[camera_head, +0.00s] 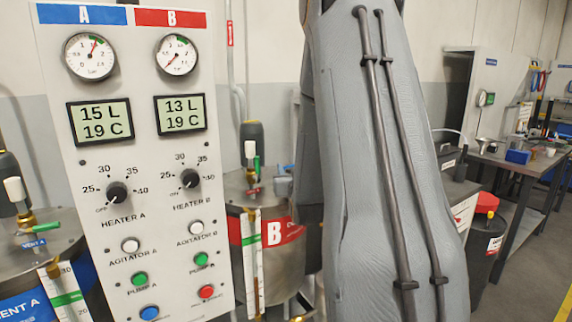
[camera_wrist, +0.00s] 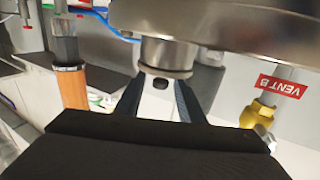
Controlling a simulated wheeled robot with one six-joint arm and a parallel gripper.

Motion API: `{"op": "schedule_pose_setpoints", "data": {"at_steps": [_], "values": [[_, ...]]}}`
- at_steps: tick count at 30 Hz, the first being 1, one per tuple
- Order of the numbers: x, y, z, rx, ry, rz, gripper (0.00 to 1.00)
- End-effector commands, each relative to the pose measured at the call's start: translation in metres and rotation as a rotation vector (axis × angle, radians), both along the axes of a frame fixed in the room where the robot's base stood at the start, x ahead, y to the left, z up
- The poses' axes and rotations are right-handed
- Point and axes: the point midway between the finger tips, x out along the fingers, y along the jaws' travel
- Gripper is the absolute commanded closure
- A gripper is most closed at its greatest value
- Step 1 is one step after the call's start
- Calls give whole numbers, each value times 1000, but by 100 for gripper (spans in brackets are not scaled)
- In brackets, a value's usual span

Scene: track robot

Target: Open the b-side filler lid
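In the wrist view, which is upside down, the steel tank top of side B (camera_wrist: 240,22) fills the upper part. A short round metal fitting with a flanged end and small dark knob (camera_wrist: 163,70) stands out from it; it looks like the filler lid, seen closed. My gripper (camera_wrist: 160,88) has its two dark fingers apart, one to each side of this fitting. Whether they touch it is not clear. In the head view, tank B (camera_head: 275,230) is partly hidden by the panel and my arm; my gripper is hidden there.
A brass valve (camera_wrist: 257,115) with a red VENT B tag (camera_wrist: 283,86) is close on the right in the wrist view. An orange-and-grey cylinder (camera_wrist: 70,75) is on the left. The control panel (camera_head: 140,160) stands beside tank B. A workbench (camera_head: 515,160) is at right.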

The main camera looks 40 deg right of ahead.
Motion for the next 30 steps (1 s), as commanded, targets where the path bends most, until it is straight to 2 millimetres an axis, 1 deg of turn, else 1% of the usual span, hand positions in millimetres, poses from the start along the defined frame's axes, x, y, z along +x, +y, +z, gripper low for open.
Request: {"op": "schedule_pose_setpoints", "data": {"at_steps": [3, 9, 13, 19, 20, 24, 26, 30], "values": [[16, -8, 1, 0, -1, 1, 64], [34, -15, 0, 0, 1, 2, 64], [39, -16, 0, 0, 0, 3, 64], [39, -16, 0, 0, 0, 4, 64], [39, -16, 0, 0, 0, 4, 68], [39, -15, 0, 0, 0, 4, 91], [39, -15, 0, 0, 0, 4, 100], [39, -15, 0, 0, 0, 4, 100]]}}
